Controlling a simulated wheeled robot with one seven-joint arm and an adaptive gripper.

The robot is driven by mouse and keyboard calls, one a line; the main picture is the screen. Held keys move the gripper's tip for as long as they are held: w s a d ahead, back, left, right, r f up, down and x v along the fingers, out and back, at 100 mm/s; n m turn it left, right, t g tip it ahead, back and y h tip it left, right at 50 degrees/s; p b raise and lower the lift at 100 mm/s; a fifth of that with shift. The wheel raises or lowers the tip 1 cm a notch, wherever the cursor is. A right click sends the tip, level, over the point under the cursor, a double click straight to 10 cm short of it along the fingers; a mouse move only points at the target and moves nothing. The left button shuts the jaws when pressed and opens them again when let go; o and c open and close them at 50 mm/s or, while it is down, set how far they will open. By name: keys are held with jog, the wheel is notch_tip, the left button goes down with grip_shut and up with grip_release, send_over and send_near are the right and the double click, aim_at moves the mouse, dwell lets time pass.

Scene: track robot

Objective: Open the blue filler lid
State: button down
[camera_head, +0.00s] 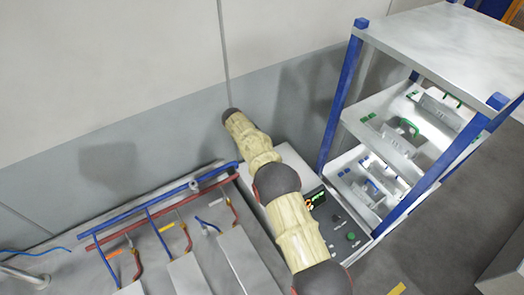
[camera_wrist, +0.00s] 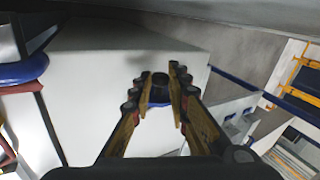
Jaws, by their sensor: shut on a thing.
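The blue filler lid (camera_wrist: 158,104) shows in the wrist view as a small blue rim with a dark knob (camera_wrist: 160,80) between my fingers. It is at the white cabinet (camera_wrist: 90,45). My gripper (camera_wrist: 158,76) is shut on the lid, with one finger on each side. Whether the lid is raised or still seated cannot be told. In the head view my arm covers part of the cabinet, and neither the lid nor my gripper can be made out.
A control panel (camera_head: 340,225) with a lit display is right of my arm. A blue-posted shelf rack (camera_head: 440,30) stands at the right. Blue and red pipes (camera_head: 150,208) run along the wall at the left. Grey floor (camera_head: 440,220) is open at the lower right.

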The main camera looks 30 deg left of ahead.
jog(key=shift+w+a, duration=0.1)
dwell(0.3)
jog(key=c, duration=1.7)
grip_release()
jog(key=v, duration=1.2)
jog(key=shift+a, duration=0.1)
